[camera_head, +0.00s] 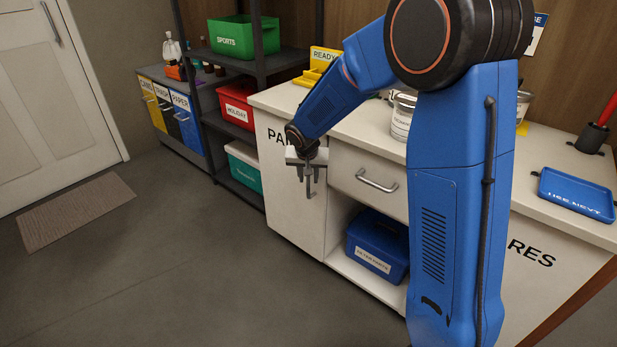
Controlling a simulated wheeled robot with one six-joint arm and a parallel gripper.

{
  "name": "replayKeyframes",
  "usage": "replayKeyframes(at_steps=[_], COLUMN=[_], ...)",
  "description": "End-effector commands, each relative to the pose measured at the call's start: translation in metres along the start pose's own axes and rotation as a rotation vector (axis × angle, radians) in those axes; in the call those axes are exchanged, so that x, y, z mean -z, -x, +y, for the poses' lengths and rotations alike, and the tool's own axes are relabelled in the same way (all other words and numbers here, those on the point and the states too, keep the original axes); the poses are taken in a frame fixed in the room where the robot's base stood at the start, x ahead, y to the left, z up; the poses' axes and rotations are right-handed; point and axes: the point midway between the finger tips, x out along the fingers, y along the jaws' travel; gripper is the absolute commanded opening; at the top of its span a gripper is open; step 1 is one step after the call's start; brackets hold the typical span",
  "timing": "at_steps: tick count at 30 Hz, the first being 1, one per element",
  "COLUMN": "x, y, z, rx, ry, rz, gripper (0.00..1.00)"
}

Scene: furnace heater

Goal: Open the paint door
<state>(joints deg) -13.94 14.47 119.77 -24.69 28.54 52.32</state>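The paint door (285,200) is the white panel at the left end of the workbench, left of the drawer. Only the letters "PA" of its label show; my arm covers the rest. The door looks shut, flush with the cabinet front. My gripper (309,180) is in front of the door's upper right edge, pointing down. A grey metal piece shows at the fingers; I cannot tell whether it is the door's handle or part of the gripper. Whether the fingers touch the door or are open or shut is too small to tell.
A white drawer (372,166) with a bar handle is right of the door, above an open bay with a blue box (377,245). Shelves with a red bin (237,104) and green bins stand left. The floor (170,260) before the door is clear.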

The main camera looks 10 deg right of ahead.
Motion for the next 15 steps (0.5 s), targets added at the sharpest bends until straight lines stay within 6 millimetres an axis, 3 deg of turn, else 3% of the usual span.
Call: replayKeyframes(at_steps=[1, 5, 15], x=[0.0000, 0.0000, -0.0025], y=[0.0001, 0.0002, 0.0018], z=[0.0000, -0.0001, -0.0036], rx=[0.000, 0.000, -0.004], ry=[0.000, 0.000, -0.008], rz=[0.000, 0.000, 0.001], gripper=[0.29, 0.00, 0.00])
